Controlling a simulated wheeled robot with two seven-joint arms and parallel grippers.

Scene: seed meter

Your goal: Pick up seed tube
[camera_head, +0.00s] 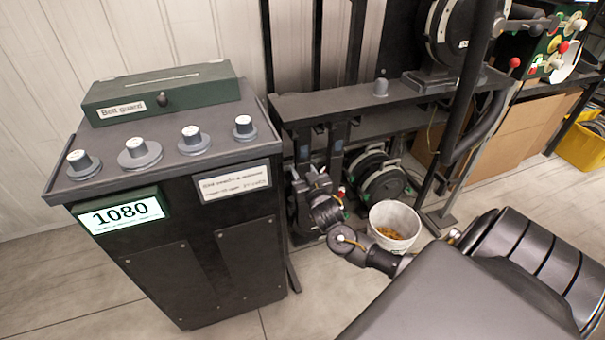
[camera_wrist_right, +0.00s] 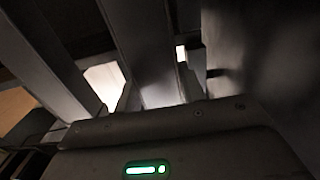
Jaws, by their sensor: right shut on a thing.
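My right gripper (camera_head: 312,182) is low beside the right side of the black cabinet, under the dark bench frame. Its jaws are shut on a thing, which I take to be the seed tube. In the head view the fingertips and the held part are hard to make out against the dark posts. In the right wrist view a long grey piece (camera_wrist_right: 150,50) rises ahead of the gripper body, with dark surfaces on both sides. That view is dim, so I cannot tell exactly how the tube sits. My left gripper is not in view.
The black cabinet (camera_head: 160,270) with knobs and a 1080 display stands left of the gripper. The bench frame (camera_head: 330,104) is above it. A white bucket (camera_head: 395,222) with yellowish grains and a round dark reel (camera_head: 382,180) stand to its right. Floor is open in front.

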